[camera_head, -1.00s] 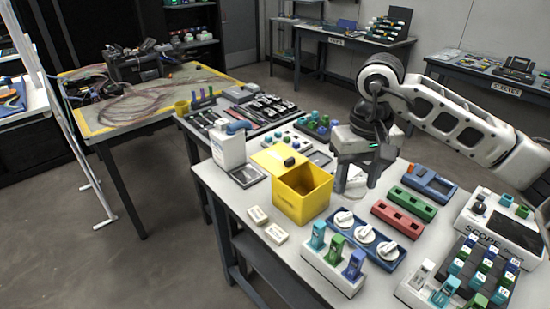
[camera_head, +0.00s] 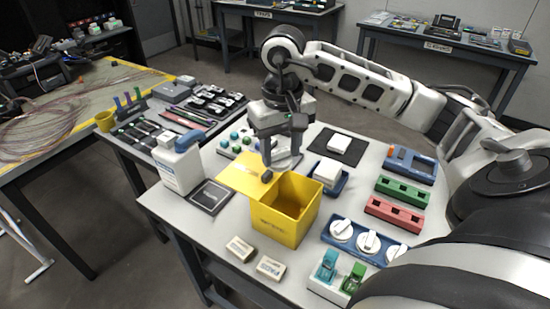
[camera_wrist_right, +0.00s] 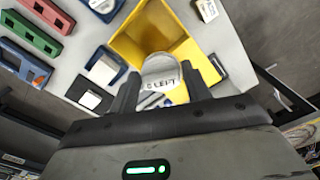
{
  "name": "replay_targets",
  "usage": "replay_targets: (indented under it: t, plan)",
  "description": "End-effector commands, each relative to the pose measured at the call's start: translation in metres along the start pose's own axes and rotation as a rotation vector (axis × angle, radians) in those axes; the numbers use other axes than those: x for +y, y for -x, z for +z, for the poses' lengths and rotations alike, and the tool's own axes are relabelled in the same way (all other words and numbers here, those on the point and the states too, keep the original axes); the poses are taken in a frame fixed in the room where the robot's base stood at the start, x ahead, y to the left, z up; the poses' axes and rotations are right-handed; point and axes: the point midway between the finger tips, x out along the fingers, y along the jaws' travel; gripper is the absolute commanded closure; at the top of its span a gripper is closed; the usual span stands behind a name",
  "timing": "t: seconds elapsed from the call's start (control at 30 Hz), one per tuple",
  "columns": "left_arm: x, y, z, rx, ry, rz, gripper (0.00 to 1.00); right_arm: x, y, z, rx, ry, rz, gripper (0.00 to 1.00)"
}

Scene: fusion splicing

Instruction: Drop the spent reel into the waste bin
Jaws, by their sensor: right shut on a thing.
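The waste bin (camera_head: 290,229) is a yellow open-topped box on the table, with a yellow flap (camera_head: 242,176) behind it to the left. It also shows in the right wrist view (camera_wrist_right: 131,43). My right gripper (camera_head: 281,155) appears just behind the bin in the head view. It is shut on the spent reel (camera_wrist_right: 160,71), a pale round piece with lettering ending in "LEFT". In the right wrist view, the reel sits between the fingers and overlaps the bin's near edge. In the head view the reel is mostly hidden by the fingers. My left gripper is out of view.
A white bottle (camera_head: 179,170) with a blue top stands left of the bin. A blue tray with white reels (camera_head: 367,241) stands to the right. Two small boxes (camera_head: 271,267) lie in front. Red (camera_head: 394,214) and green (camera_head: 402,191) holders lie at right.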

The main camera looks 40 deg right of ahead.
Motion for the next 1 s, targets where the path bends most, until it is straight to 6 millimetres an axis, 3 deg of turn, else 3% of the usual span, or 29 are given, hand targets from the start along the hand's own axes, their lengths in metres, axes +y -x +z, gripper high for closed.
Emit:
replay_targets:
  t: [0.03, 0.2, 0.5, 0.53, 0.6, 1.0]
  plan:
    - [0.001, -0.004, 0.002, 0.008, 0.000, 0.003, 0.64, 0.000, -0.011, 0.000, -0.002, 0.000, 0.000, 0.75]
    - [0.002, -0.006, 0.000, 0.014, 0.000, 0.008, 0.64, 0.000, -0.026, 0.000, -0.002, 0.001, 0.000, 0.75]
    - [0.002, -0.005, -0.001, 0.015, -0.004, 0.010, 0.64, 0.000, -0.027, 0.000, 0.000, 0.000, 0.000, 0.75]
    - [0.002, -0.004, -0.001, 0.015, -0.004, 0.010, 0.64, 0.000, -0.027, 0.000, 0.000, 0.000, 0.000, 0.49]
    - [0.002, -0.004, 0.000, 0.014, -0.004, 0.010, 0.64, 0.000, -0.027, 0.000, 0.000, 0.000, 0.000, 0.30]
    - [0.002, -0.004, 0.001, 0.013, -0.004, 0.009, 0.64, 0.000, -0.021, -0.001, 0.002, 0.000, -0.001, 0.27]
